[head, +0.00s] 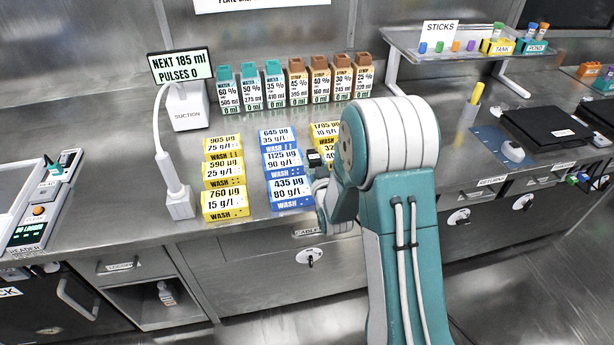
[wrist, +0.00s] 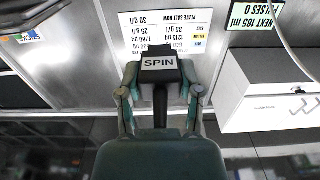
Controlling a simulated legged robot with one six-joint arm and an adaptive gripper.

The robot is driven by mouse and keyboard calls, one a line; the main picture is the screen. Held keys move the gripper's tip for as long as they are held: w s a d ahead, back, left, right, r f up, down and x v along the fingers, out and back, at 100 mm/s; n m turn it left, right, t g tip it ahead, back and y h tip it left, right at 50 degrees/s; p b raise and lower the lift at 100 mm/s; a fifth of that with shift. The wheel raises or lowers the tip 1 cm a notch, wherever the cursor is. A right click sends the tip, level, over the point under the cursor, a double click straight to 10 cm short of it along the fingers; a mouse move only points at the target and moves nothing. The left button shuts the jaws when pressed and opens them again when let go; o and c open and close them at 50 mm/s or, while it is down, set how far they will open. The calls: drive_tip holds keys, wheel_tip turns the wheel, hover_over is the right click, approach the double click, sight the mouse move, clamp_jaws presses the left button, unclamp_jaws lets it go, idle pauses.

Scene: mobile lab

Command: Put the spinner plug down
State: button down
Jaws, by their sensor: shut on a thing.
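The spinner plug (wrist: 158,66) is a black block with a white SPIN label, seen in the wrist view. My gripper (wrist: 160,91) is shut on it, with one finger on each side. A dark cord or stem runs from the plug down between the fingers. In the head view a small dark piece (head: 315,158), apparently the plug, shows over the counter beside the blue wash boxes. My gripper there is mostly hidden behind my arm.
Yellow wash boxes (head: 224,203) and blue wash boxes (head: 291,192) crowd the counter near my gripper. Labelled bottles (head: 297,88) line the back. A white suction unit (head: 187,108) stands left. Bare counter lies left of the boxes (head: 110,170).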

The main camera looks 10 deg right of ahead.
sight(306, 189)
drive_tip(key=shift+w+a+f, duration=0.2)
drive_tip(key=shift+a+f, duration=0.2)
drive_tip(key=shift+f, duration=0.1)
drive_tip(key=shift+w+a+f, duration=0.15)
drive_tip(key=shift+a+f, duration=0.25)
drive_tip(key=shift+f, duration=0.05)
drive_tip(key=f, duration=0.3)
drive_tip(key=shift+w+a, duration=0.15)
drive_tip(key=shift+a, duration=0.2)
drive_tip(key=shift+d+f, duration=0.1)
drive_tip(key=shift+f, duration=0.25)
drive_tip(key=shift+f, duration=0.6)
drive_tip(key=shift+c, duration=1.3)
unclamp_jaws()
drive_tip(key=shift+r, duration=0.15)
